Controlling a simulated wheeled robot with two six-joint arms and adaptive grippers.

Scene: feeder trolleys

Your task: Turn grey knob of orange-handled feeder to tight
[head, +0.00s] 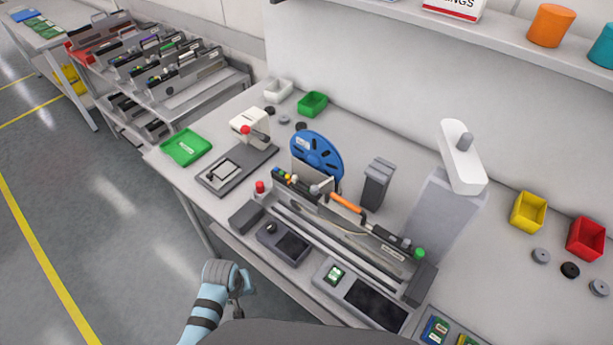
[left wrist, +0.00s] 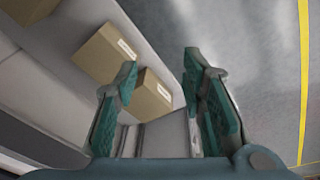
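The orange-handled feeder stands on the bench in the middle of the head view. Its orange handle (head: 345,203) lies along the top, and a blue reel (head: 317,157) rises behind it. A light grey knob-like part (head: 322,187) shows just left of the handle; its setting is too small to read. My left arm comes in at the bottom left, beyond the bench's front edge and well away from the feeder. In the left wrist view my left gripper (left wrist: 160,62) has its teal fingers apart, with nothing between them. My right gripper is not in view.
A small device with a red knob (head: 245,130) and a green tray (head: 186,147) stand left of the feeder. A grey column machine (head: 445,215) stands right. Cardboard boxes (left wrist: 105,53) appear below the left gripper. Open floor lies left of the bench.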

